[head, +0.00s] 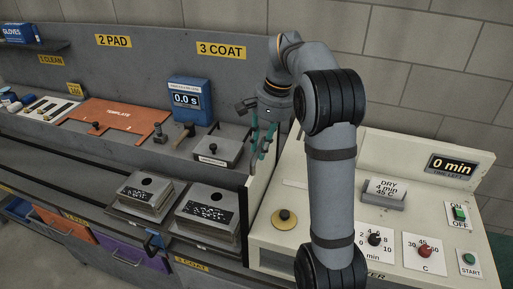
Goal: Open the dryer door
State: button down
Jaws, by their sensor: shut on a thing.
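The dryer (400,180) is the cream machine at the right, with a sloping control front. A thin cream upright panel at its left side (262,185) looks like the dryer door; how far it stands open I cannot tell. My gripper (262,150) points down at the panel's upper far edge, left of my arm. Its teal fingers are shut on what appears to be the door's edge or handle. The grasped part is small and partly hidden by the fingers.
The dryer's controls are two dials (375,239), a green on/off switch (460,213) and a start button (469,259). A brass knob (283,218) sits at its left. A lidded box (218,152) and a blue timer (190,100) stand left of my gripper.

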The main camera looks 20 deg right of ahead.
jog(key=shift+r+p, duration=0.35)
jog(key=shift+r, duration=0.6)
jog(key=c, duration=1.6)
grip_release()
jog(key=shift+o, duration=0.2)
notch_tip(320, 180, up, 12)
jog(key=s+d, duration=0.1)
jog(key=d, duration=0.1)
jog(key=shift+s+f, duration=0.15)
jog(key=shift+s, duration=0.05)
jog(key=shift+f, duration=0.1)
